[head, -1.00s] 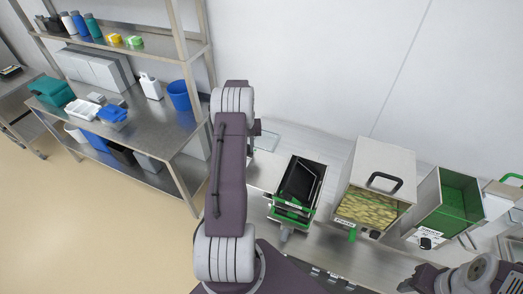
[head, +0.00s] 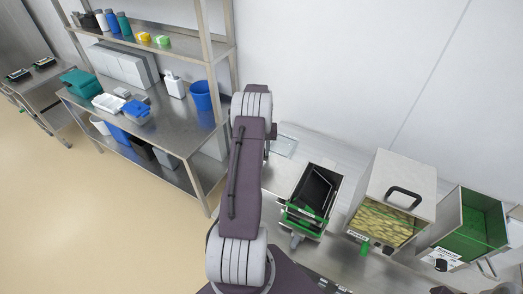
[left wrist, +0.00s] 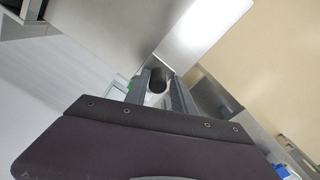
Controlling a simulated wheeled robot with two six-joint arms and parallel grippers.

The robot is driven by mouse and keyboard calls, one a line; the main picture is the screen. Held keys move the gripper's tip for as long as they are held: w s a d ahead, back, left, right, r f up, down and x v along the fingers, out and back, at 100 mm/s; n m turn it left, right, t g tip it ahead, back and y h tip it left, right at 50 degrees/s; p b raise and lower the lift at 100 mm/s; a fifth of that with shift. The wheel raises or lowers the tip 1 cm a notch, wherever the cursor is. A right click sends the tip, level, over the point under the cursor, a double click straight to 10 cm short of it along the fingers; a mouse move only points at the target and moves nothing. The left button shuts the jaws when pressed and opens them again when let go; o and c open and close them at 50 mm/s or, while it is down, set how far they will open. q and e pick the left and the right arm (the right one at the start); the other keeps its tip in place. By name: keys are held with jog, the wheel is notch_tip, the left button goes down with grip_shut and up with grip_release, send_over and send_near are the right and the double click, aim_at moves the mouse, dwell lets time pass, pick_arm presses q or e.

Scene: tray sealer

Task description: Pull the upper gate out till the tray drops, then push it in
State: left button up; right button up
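The tray dispenser with a green-edged frame (head: 296,221) stands on the steel bench in the head view, right of my raised left arm. Black trays (head: 319,188) lie tilted inside it. A small grey part (head: 297,240) sticks out below its front. The gates cannot be told apart here. My left gripper is hidden behind my arm in the head view. In the left wrist view its two fingers (left wrist: 160,88) stand either side of a dark round knob (left wrist: 157,80). Whether they touch it is unclear. My right gripper is out of view; only a bit of that arm shows at the bottom right.
A steel box with a black handle (head: 404,196) and yellowish contents stands right of the dispenser. A green-lined bin (head: 483,222) is beyond it. A steel shelf unit (head: 185,133) with bottles and tubs stands at the left. Floor in front of it is clear.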

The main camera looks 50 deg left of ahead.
pick_arm(q)
jog(key=shift+r, duration=0.4)
notch_tip(320, 180, up, 8)
jog(key=shift+r+b, duration=0.15)
jog(key=shift+b, duration=0.6)
